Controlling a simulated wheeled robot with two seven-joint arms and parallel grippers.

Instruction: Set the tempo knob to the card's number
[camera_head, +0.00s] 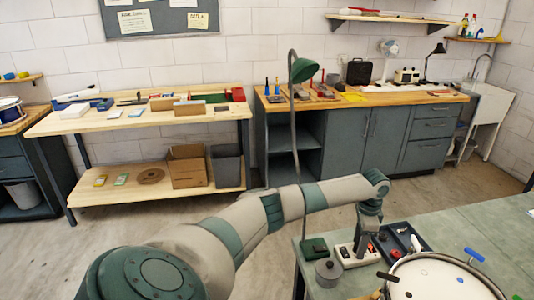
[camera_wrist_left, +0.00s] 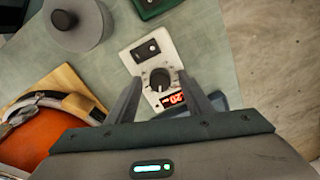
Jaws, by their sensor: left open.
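The tempo box is a white unit (camera_head: 345,257) on the green bench, with a black round knob (camera_wrist_left: 160,79). A red lit display (camera_wrist_left: 172,100) is beside the knob; its digits appear tilted and I cannot read them surely. My left gripper (camera_head: 367,240) is above the box in the head view. In the left wrist view its open fingers (camera_wrist_left: 160,85) lie on either side of the knob; I cannot tell whether they touch it. Pale cards (camera_head: 135,21) are pinned on the wall board, too small to read. My right gripper is not in view.
A drum (camera_head: 440,280) stands right of the box, with a dark tray (camera_head: 400,238) behind it. A grey cylinder (camera_head: 328,272) and a green lamp base (camera_head: 314,248) are close on the left. The bench's far right is clear.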

